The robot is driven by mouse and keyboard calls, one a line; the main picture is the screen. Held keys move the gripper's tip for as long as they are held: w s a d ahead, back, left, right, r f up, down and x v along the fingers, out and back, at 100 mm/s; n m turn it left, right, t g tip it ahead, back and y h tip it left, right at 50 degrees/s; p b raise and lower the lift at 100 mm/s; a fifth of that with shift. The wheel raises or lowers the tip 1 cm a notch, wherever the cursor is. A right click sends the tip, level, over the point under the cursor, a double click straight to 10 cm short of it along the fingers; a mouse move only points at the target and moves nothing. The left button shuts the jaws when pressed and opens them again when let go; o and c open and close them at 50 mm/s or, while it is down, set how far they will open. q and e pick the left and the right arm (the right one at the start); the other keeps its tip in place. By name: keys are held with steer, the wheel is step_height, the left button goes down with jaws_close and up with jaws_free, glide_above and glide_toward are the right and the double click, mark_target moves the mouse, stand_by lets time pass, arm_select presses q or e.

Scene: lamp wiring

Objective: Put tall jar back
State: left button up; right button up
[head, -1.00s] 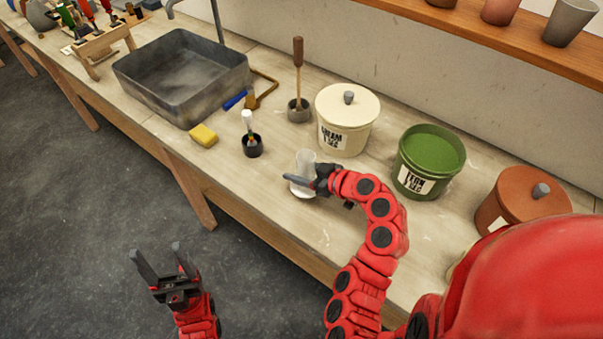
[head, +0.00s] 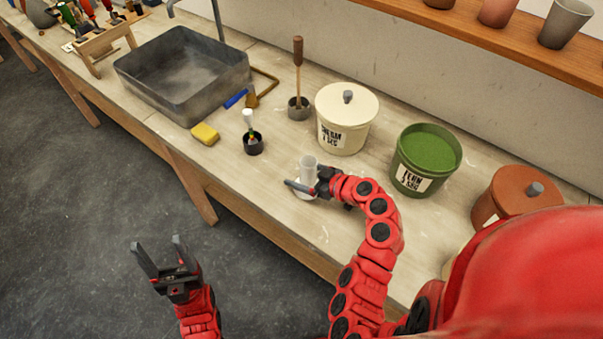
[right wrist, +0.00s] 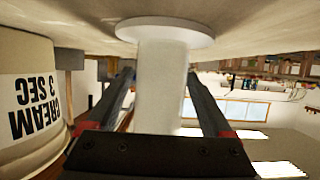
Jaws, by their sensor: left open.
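The tall jar (head: 309,171) is a pale, translucent cylinder. It stands upright over a round white base (head: 304,193) near the front of the bench, in front of the cream bucket. My right gripper (head: 303,187) is low at the jar with one finger on each side, shut on it. In the right wrist view, which is upside down, the jar (right wrist: 161,85) runs between the two fingers to the white disc (right wrist: 165,28) at the bench top. My left gripper (head: 160,262) is open and empty, over the floor in front of the bench.
Behind the jar stand a lidded cream bucket (head: 345,122), an open green bucket (head: 425,160) and a lidded brown bucket (head: 515,195). A brush in a dark cup (head: 253,144), a yellow sponge (head: 206,134) and a grey sink (head: 185,75) are to the left. Bench just left of the jar is clear.

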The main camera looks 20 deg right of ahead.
steer(key=b+v, duration=0.4)
steer(key=v, duration=0.4)
steer(key=shift+s+d+f, duration=0.1)
steer(key=shift+s+d, duration=0.05)
steer(key=shift+d, duration=0.1)
steer(key=shift+r+p+v, duration=0.2)
steer(key=shift+p+v, duration=0.25)
steer(key=shift+v, duration=0.8)
steer(key=shift+s+d+r, duration=0.2)
steer(key=shift+s, duration=0.25)
